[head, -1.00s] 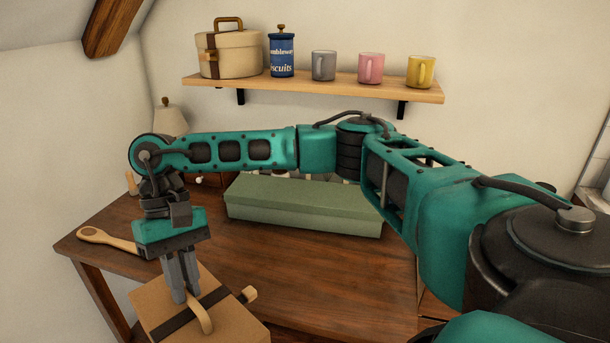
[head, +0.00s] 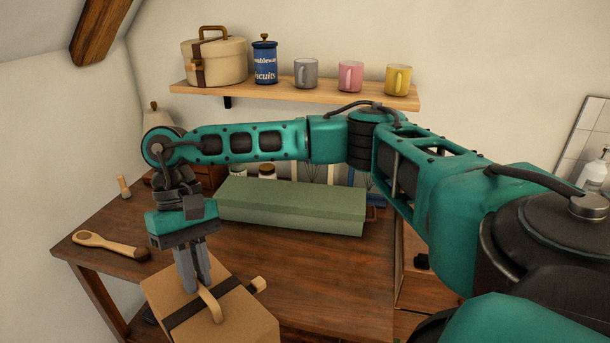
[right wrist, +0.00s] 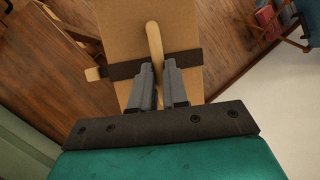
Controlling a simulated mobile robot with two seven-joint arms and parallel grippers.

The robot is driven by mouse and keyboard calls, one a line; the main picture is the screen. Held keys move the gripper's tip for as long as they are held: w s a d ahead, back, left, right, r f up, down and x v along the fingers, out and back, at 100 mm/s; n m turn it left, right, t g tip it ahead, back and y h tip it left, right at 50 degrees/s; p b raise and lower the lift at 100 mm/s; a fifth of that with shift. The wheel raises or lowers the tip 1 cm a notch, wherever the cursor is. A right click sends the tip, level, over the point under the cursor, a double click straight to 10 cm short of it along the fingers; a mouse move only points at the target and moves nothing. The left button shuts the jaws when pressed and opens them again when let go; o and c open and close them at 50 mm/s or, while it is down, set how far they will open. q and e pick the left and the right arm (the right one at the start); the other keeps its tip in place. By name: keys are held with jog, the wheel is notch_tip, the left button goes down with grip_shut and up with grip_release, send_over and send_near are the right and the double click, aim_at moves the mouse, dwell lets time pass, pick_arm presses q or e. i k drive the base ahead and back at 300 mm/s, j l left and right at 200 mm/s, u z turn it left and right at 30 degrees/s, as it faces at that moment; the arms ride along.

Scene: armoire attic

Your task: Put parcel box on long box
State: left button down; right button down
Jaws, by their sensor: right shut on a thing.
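The parcel box (head: 237,315) is tan cardboard with a dark strap and a pale wooden handle on top. It shows at the bottom of the head view, at the front edge of the table, and in the right wrist view (right wrist: 185,22). My right gripper (head: 200,288) points down and is shut on the handle, which also shows between the fingers in the right wrist view (right wrist: 161,92). The long box (head: 290,208) is green with a flat, bare lid and lies at the back of the table. I cannot tell whether the parcel box touches anything below. My left gripper is not in view.
A wooden spoon (head: 105,244) lies on the left of the wooden table (head: 290,272). A small brush (head: 124,187) stands behind it. Jars (head: 267,172) stand behind the long box. A wall shelf (head: 300,94) above holds a round case, a tin and three mugs.

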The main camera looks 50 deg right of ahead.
aim_at(281, 193)
jog(key=k+l+z, duration=0.1)
jog(key=k+z, duration=0.35)
jog(key=k+l+z, duration=0.2)
jog(key=z, duration=0.25)
jog(key=k, duration=0.1)
